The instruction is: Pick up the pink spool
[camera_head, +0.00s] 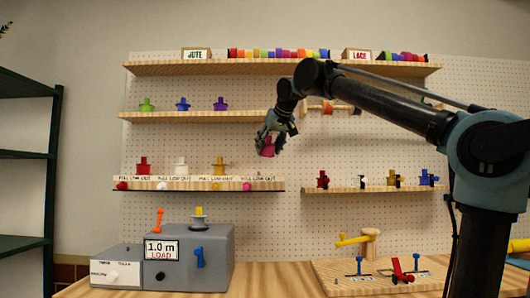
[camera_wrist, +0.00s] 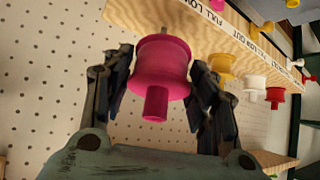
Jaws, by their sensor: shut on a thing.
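The pink spool (camera_wrist: 161,62) is between the two fingers of my gripper (camera_wrist: 160,85), which is shut on it in the wrist view. Its narrow stem points toward my palm. In the head view, my gripper (camera_head: 272,138) holds the pink spool (camera_head: 268,150) in front of the pegboard, above the right end of the left middle shelf (camera_head: 200,186). The spool looks clear of the shelf in the head view. The fingers partly hide its sides.
Red, white and yellow spools (camera_head: 218,165) stand on the left middle shelf, with coloured knobs along its front. Green, blue and purple spools (camera_head: 220,104) stand on the shelf above. A grey box (camera_head: 205,255) sits on the table below. Small clips (camera_head: 391,181) stand on the right shelf.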

